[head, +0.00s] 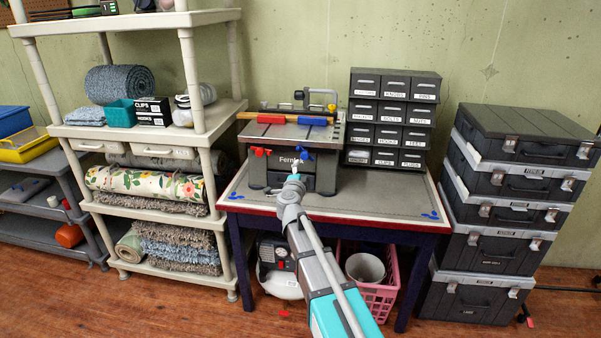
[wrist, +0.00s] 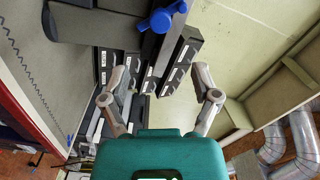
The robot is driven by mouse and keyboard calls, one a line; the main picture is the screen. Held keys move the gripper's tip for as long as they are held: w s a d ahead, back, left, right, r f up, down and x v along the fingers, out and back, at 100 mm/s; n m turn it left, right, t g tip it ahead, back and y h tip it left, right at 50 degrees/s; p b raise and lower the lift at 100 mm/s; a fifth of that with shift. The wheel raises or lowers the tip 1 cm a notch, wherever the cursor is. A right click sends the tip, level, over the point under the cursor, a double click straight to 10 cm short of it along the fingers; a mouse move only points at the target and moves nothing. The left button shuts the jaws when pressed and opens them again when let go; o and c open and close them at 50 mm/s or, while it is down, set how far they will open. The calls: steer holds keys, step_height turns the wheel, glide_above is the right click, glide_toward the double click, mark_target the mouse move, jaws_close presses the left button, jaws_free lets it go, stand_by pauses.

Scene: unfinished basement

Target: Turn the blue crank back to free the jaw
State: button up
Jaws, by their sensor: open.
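The blue crank (head: 304,153) is on the front right of a grey vise-like bench machine (head: 322,175), with a red crank (head: 261,152) at the front left. On top are a red jaw piece (head: 271,118) and a blue jaw piece (head: 312,120), with a wooden strip (head: 288,115) beside them. My gripper (head: 296,166) is in front of the machine, just below the blue crank. In the wrist view, my gripper (wrist: 161,97) is open with nothing between its fingers. The blue crank (wrist: 164,18) is ahead of it, near the top edge. Whether the jaw grips the strip is unclear.
The machine stands on a workbench (head: 380,194) with small blue pieces (head: 430,216) at its right. Dark labelled drawers (head: 392,112) stand behind right. Stacked tool cases (head: 487,240) are right of the bench, and a cream shelf unit (head: 212,120) is left.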

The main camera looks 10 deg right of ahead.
mark_target(304, 157)
steer(key=m, duration=0.6)
steer(key=s+a+m, duration=0.1)
steer(key=m, duration=0.5)
steer(key=s+m, duration=0.1)
steer(key=m, duration=0.5)
steer(key=shift+a+m+h, duration=0.3)
steer(key=shift+a+h, duration=0.05)
steer(key=shift+h, duration=0.05)
steer(key=shift+w, duration=0.15)
steer(key=shift+f+x, duration=0.2)
steer(key=shift+x, duration=6.6)
steer(key=shift+d, duration=0.1)
jaws_close()
